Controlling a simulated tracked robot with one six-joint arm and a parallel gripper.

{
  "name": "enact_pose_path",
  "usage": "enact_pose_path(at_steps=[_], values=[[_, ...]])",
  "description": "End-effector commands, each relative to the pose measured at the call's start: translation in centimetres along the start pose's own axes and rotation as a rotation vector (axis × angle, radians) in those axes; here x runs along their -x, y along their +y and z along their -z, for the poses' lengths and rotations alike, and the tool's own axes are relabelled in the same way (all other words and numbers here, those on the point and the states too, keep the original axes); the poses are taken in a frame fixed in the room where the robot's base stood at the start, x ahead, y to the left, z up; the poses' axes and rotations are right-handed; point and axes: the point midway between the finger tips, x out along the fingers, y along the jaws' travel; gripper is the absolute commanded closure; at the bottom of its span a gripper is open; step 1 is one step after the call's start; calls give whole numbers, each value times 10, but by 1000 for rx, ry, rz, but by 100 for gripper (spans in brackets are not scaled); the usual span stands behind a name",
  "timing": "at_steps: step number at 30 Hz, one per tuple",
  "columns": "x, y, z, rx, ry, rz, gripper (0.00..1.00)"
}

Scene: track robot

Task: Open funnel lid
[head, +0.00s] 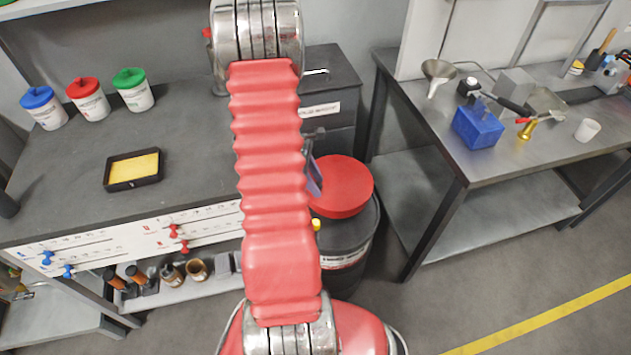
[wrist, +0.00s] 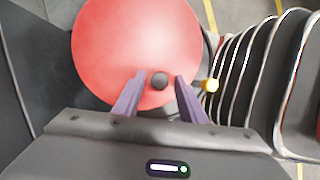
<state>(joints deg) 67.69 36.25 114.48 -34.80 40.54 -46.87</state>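The red round lid (head: 345,187) lies flat on top of a black drum (head: 345,250). Whether the fingertips are at the knob's height I cannot tell. In the head view my red arm hides most of the gripper and the lid's left side.
A yellow ball-ended handle (wrist: 211,85) sits just right of the lid. A workbench (head: 60,190) with three lidded jars stands left, and a metal table (head: 540,160) with a funnel (head: 437,73) and blue box (head: 477,126) stands right. A dark cabinet (head: 335,85) is behind.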

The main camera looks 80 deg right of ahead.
Motion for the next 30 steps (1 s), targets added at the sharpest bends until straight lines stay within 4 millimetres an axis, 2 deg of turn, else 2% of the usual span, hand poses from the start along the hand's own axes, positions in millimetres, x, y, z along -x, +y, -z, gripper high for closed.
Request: enact_pose_path(at_steps=[4,20,30], values=[[0,0,0,0,0,0,62],[0,1,-1,-1,0,0,100],[0,1,-1,-1,0,0,100]])
